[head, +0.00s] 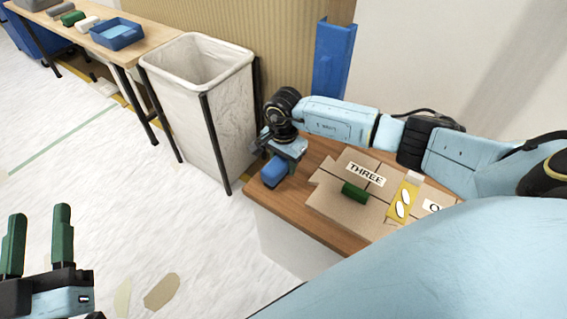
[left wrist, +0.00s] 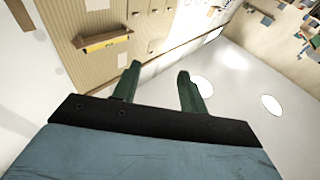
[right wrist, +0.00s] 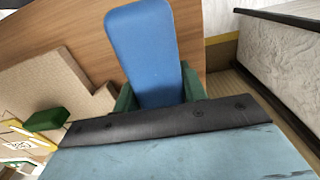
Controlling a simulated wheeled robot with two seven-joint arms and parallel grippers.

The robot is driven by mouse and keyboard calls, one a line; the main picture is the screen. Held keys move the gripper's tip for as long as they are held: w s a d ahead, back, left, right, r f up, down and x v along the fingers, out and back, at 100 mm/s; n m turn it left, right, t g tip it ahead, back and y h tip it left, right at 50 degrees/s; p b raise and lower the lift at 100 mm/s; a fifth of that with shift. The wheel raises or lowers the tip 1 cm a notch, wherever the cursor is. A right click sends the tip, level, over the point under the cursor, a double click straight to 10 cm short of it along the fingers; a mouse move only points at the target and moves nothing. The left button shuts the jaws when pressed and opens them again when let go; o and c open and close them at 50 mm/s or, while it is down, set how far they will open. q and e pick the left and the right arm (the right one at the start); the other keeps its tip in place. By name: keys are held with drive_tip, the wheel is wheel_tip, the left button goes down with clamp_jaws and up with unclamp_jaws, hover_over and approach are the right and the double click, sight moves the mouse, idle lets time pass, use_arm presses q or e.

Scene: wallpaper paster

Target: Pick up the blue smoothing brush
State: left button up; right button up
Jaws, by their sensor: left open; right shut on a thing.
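The blue smoothing brush (head: 274,171) is at the left end of the small wooden table, held in my right gripper (head: 283,150). In the right wrist view the blue brush (right wrist: 146,50) lies between the two green fingers of my right gripper (right wrist: 155,98), which is shut on it. I cannot tell whether the brush still touches the table top. My left gripper (head: 38,235) is open and empty over the floor at the lower left. Its two green fingers also show apart in the left wrist view (left wrist: 157,90).
Cardboard pieces labelled "THREE" (head: 345,165), a green block (head: 355,193) and a yellow item (head: 402,203) lie on the small table (head: 315,236). A lined bin (head: 215,115) stands left of it. A long table (head: 155,38) with a blue tray (head: 117,33) is at the back left.

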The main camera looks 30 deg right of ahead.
drive_tip(key=shift+r, duration=0.1)
drive_tip(key=shift+r, duration=0.2)
wheel_tip(320, 180, up, 4)
drive_tip(key=shift+r+p, duration=0.15)
drive_tip(key=shift+p, duration=1)
wheel_tip(320, 180, up, 4)
drive_tip(key=shift+r+p, duration=0.25)
drive_tip(key=shift+p, duration=0.55)
use_arm(q)
drive_tip(key=s+a+f+g+y, duration=0.2)
drive_tip(key=f+g, duration=0.3)
drive_tip(key=f, duration=0.2)
drive_tip(key=s+a+f+g+y, duration=0.2)
drive_tip(key=s+f+g, duration=0.1)
drive_tip(key=f+g, duration=0.3)
drive_tip(key=shift+a+f+n, duration=0.25)
drive_tip(key=shift+f+n, duration=0.05)
drive_tip(key=shift+f, duration=0.7)
use_arm(e)
drive_tip(key=shift+r, duration=0.35)
